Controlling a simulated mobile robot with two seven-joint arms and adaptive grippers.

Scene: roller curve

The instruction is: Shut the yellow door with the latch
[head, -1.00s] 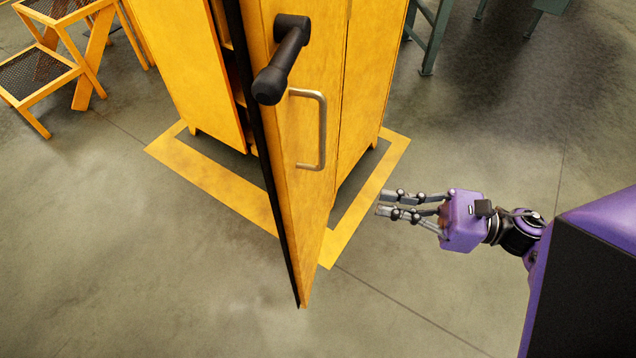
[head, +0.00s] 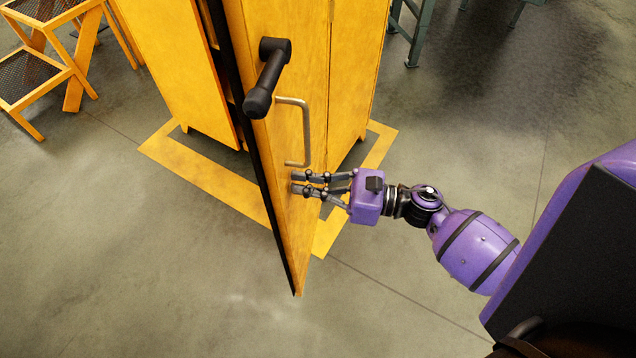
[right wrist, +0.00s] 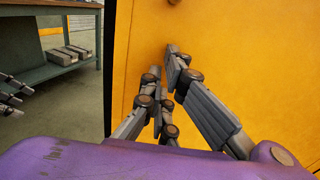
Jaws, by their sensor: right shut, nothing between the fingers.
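The yellow door (head: 312,75) of the cabinet stands open in the head view, its free edge pointing toward me. It carries a black latch lever (head: 266,78) and a metal pull handle (head: 306,132) on the face toward the right. My right gripper (head: 294,182) is shut and empty, at the door's face just below the pull handle. In the right wrist view its fingers (right wrist: 165,70) point at the yellow door panel (right wrist: 230,50); whether they touch it I cannot tell.
The yellow cabinet body (head: 180,70) stands behind the door, within yellow floor marking (head: 200,178). A yellow step stool (head: 45,60) is at the upper left. A green workbench (right wrist: 62,45) shows in the right wrist view. The floor in front is clear.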

